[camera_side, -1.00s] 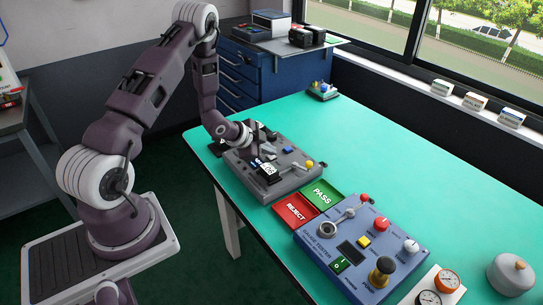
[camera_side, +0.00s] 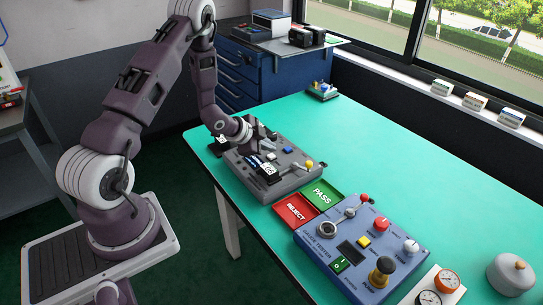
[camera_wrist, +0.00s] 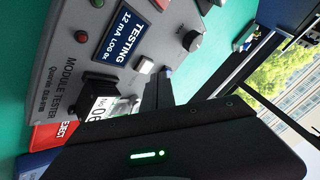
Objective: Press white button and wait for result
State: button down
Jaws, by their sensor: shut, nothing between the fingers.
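The grey module tester (camera_side: 292,177) stands on the table under my gripper (camera_side: 264,148). In the wrist view the tester panel (camera_wrist: 75,68) shows a blue screen (camera_wrist: 122,30) reading "TESTING" and "12 mA". The white button (camera_wrist: 145,66) is on the panel below the screen, uncovered in this view. My gripper (camera_wrist: 160,88) is shut and empty, with its dark fingers close beside the button. I cannot tell whether they touch it. A black module (camera_wrist: 97,84) with a white label sits in the tester, partly hidden by my gripper.
Green PASS (camera_side: 322,194) and red REJECT (camera_side: 296,209) trays lie to the right. A blue gauge tester (camera_side: 335,230) stands beyond them.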

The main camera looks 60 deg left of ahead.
jog(key=shift+r, duration=0.1)
jog(key=shift+r, duration=2.45)
jog(key=shift+r, duration=0.15)
notch_tip(320, 180, up, 7)
jog(key=n+y, duration=0.1)
send_over(269, 157)
jog(key=d, duration=0.2)
jog(key=s+d+r+n+g+y, duration=0.1)
jog(key=s+d+r+n, duration=0.15)
jog(key=r, duration=0.25)
jog(key=s+d+r+n+g, duration=0.1)
jog(key=s+d+r, duration=0.25)
jog(key=r, duration=0.25)
jog(key=s+d+r+n+h, duration=0.1)
jog(key=s+d, duration=0.3)
jog(key=s, duration=0.3)
jog(key=s+d+r+n+g+h, duration=0.1)
jog(key=s+d+r, duration=0.1)
jog(key=s+d, duration=0.3)
jog(key=s+d+r+n+h, duration=0.1)
jog(key=s+d, duration=0.4)
jog(key=s, duration=0.6)
jog(key=shift+s+r+g, duration=0.15)
jog(key=shift+r+g, duration=0.15)
jog(key=shift+r, duration=0.15)
